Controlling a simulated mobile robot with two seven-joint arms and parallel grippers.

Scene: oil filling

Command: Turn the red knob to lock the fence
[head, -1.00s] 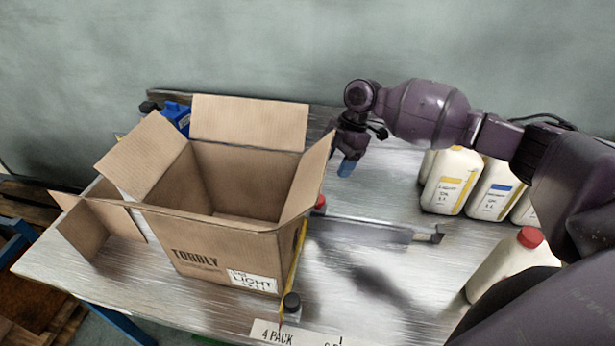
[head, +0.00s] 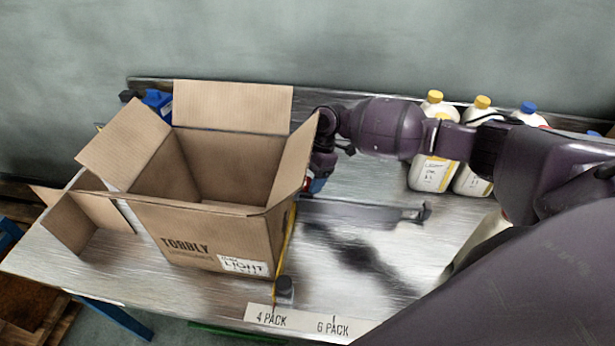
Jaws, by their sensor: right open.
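The red knob (head: 306,181) shows only as a small red patch between the cardboard box's right flap and my right gripper (head: 315,186). The gripper, with blue fingertips, is open and points down at the knob, its fingers close to or around it; I cannot tell whether they touch it. The grey metal fence bar (head: 360,212) runs right from the box side to a small dark end piece. A yellow strip (head: 287,240) runs along the box's right side to a black knob (head: 284,287). My left gripper is not in view.
The open cardboard box (head: 210,235) fills the table's left half, its right flap close to my gripper. White bottles with yellow and blue caps (head: 432,175) stand at the back right, partly behind my arm. A "4 PACK / 6 PACK" label (head: 302,322) lies at the front edge.

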